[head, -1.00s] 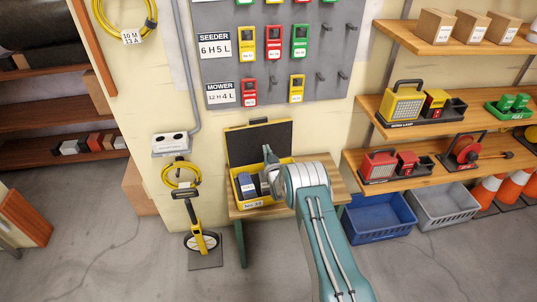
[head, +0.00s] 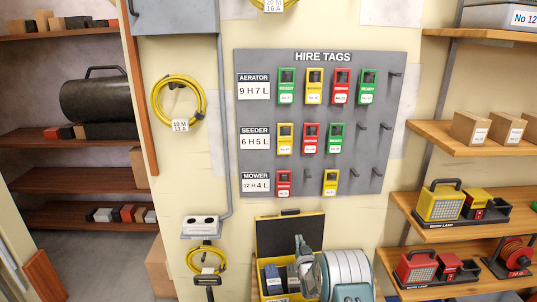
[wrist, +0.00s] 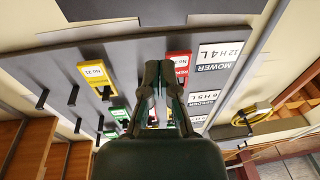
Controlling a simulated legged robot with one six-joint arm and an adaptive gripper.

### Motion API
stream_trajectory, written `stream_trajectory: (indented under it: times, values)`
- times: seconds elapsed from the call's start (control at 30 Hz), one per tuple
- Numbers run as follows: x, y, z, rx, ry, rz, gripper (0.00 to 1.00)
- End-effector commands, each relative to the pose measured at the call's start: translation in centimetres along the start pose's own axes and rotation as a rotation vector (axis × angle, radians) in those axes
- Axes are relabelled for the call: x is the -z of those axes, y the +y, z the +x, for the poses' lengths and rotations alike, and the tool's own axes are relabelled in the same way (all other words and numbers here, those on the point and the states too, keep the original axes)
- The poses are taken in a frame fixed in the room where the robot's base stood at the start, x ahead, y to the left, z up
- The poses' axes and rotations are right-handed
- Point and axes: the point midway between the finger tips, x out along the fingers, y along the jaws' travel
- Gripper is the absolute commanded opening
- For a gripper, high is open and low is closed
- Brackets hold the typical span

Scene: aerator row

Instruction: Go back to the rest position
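My gripper (wrist: 160,75) shows in the wrist view with its two fingertips drawn together and nothing seen held between them. In the head view my arm rises at the bottom middle, and the gripper end (head: 301,246) is mostly hidden by my own wrist. It appears in front of the open yellow case (head: 263,284), whose dark foam lid stands up behind. The grey hire tag board (head: 384,140) hangs on the wall above, with green, yellow and red tags on hooks. It also shows upside down in the wrist view (wrist: 130,63), beyond the fingers.
Wooden shelves (head: 465,139) at the right hold boxes, lamps and a reel. A socket box (head: 200,227) and coiled yellow cables (head: 178,102) are on the wall at the left. Shelves with a dark cylinder stand far left. The wall before the board looks clear.

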Motion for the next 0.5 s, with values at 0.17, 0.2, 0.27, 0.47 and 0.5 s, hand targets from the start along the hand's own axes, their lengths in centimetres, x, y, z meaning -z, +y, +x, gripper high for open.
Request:
stream_trajectory:
  times: [0.17, 0.2, 0.27, 0.47, 0.5]
  values:
    - [7.0, 0.4, 0.9, -0.019, -0.102, -0.008, 0.0]
    - [8.3, 0.4, 0.8, -0.023, -0.129, -0.01, 0.0]
    - [10.3, 0.5, 0.6, -0.029, -0.168, -0.011, 0.0]
    - [16.7, 0.6, -1.5, -0.049, -0.294, -0.013, 0.0]
    - [17.9, 0.6, -2.1, -0.053, -0.318, -0.013, 0.0]
